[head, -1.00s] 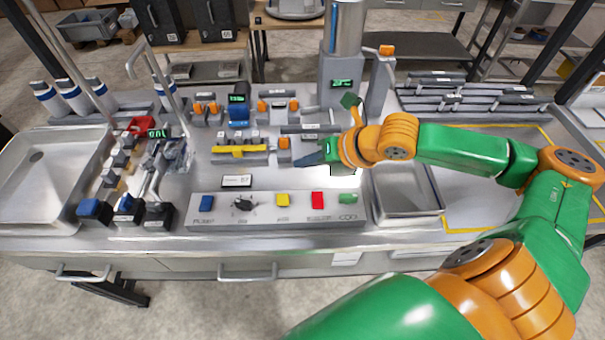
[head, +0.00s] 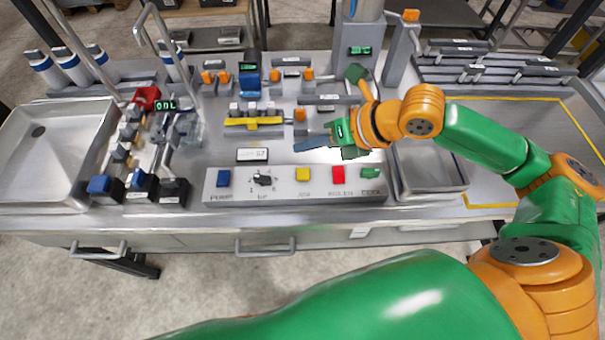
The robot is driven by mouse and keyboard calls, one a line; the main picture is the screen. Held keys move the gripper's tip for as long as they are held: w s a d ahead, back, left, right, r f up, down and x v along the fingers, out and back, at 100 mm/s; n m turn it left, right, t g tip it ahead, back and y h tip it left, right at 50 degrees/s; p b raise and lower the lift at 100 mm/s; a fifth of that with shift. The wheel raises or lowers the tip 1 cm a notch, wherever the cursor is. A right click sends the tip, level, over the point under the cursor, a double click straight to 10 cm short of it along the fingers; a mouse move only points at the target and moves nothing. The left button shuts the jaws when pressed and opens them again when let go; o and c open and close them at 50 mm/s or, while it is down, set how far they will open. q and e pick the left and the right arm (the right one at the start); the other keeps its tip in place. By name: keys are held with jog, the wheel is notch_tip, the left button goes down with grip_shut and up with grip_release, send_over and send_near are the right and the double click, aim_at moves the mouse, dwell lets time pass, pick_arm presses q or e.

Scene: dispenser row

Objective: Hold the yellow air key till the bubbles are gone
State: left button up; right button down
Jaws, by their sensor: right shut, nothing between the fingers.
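My right gripper (head: 297,144) is shut and empty. Its blue-grey fingers point left and sit behind and above the panel, apart from the yellow key. A clear vessel (head: 190,132) stands among fittings at the left; bubbles are too small to make out. My left gripper is out of view.
The panel also has a blue key (head: 223,178), a black knob (head: 264,179), a red key (head: 338,174) and a green key (head: 370,173). A small label stand (head: 252,155) is behind it. A steel tray (head: 432,185) lies at the right.

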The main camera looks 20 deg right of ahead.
aim_at(308, 176)
notch_tip(308, 176, down, 6)
jog(key=b, duration=0.5)
jog(key=shift+s+d+f, duration=0.1)
jog(key=shift+d+f, duration=0.05)
jog(key=shift+f+b, duration=0.35)
jog(key=shift+b, duration=0.05)
dwell(1.2)
jog(key=shift+f, duration=0.4)
jog(key=shift+f+b, duration=0.4)
jog(key=shift+f, duration=0.15)
dwell(0.5)
jog(key=shift+r, duration=0.1)
dwell(1.1)
jog(key=shift+r+p, duration=0.85)
jog(key=shift+p, duration=0.2)
